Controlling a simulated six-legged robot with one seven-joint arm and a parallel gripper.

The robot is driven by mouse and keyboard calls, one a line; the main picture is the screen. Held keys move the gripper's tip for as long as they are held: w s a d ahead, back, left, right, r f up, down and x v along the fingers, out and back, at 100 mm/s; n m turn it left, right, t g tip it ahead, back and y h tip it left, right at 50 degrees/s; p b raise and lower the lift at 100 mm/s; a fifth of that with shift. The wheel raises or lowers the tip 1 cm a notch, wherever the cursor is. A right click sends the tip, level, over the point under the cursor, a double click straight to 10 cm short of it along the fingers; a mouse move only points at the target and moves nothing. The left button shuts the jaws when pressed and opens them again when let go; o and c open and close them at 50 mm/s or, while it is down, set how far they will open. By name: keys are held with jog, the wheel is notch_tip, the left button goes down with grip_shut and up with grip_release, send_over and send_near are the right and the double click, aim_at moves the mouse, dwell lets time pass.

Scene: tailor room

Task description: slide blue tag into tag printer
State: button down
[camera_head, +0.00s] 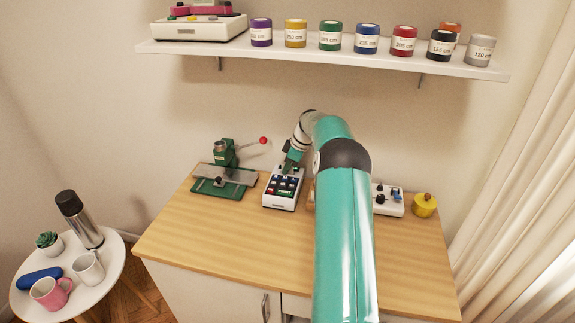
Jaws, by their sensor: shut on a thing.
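My gripper (290,160) is at the back end of a white device with rows of coloured keys (280,203), which may be the tag printer. The gripper is small here and partly covered by my own arm. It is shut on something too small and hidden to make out. I cannot pick out the blue tag for certain. I cannot tell whether the gripper touches the device.
A green press with a red-knobbed lever (222,178) stands left of the keyed device. A white box with dark knobs (390,206) and a yellow tin (424,206) are at the right. The wooden tabletop's (210,240) front left is clear. A shelf (330,55) hangs above.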

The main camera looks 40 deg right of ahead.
jog(key=c, duration=1.3)
grip_release()
jog(key=shift+c, duration=0.2)
jog(key=v, duration=1.3)
jog(key=shift+s+r, duration=0.15)
jog(key=shift+r, duration=0.2)
